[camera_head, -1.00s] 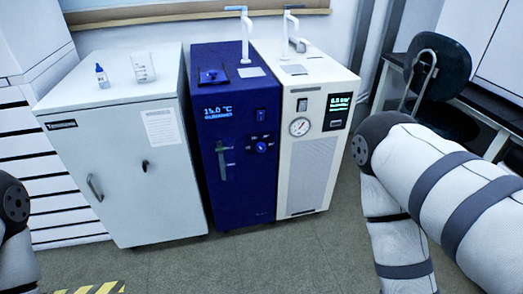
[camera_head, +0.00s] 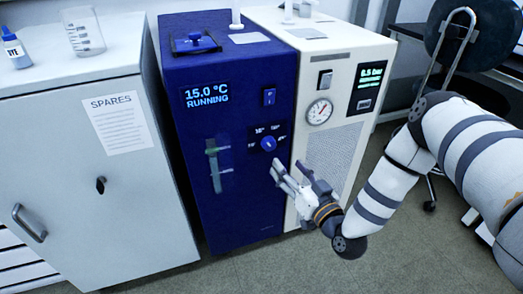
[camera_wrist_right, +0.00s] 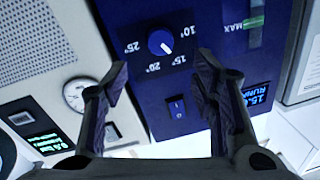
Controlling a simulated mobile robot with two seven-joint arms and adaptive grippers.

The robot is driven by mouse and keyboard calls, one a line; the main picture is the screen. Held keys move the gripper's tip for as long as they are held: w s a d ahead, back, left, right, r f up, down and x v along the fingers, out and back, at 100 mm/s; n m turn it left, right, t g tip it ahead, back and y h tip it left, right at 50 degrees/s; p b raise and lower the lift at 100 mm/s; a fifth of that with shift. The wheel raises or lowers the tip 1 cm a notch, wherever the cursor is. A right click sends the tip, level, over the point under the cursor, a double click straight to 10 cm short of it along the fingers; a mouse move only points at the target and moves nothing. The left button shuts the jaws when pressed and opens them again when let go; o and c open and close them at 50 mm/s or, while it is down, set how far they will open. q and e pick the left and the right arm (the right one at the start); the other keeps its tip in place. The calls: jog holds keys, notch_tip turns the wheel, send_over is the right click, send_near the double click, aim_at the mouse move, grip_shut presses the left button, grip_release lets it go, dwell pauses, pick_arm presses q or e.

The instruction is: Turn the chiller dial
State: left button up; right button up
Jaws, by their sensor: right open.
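The chiller (camera_head: 225,195) is a dark blue cabinet with a lit display (camera_head: 206,95) reading 15.0 °C RUNNING. Its dial (camera_head: 268,143) is a round blue knob on the front, among white number marks. In the right wrist view the dial (camera_wrist_right: 161,42) shows upside down, its white pointer line toward the 15 mark. My right gripper (camera_head: 288,166) is open and empty, in front of the chiller just below and right of the dial. In the wrist view its fingers (camera_wrist_right: 160,62) stand apart, with the dial beyond the gap between them. My left gripper is out of view.
A power switch (camera_head: 269,97) sits above the dial. A white unit with a pressure gauge (camera_head: 320,111) stands close on the right. A grey SPARES cabinet (camera_head: 95,205) stands on the left, with a bottle (camera_head: 15,48) and a beaker (camera_head: 84,32) on top. The floor in front is clear.

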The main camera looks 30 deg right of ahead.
aim_at(271, 146)
jog(key=w, duration=0.3)
jog(key=w+b, duration=0.1)
jog(key=w, duration=0.2)
jog(key=w+d, duration=0.1)
jog(key=w, duration=0.2)
jog(key=shift+d, duration=0.1)
jog(key=c, duration=1.2)
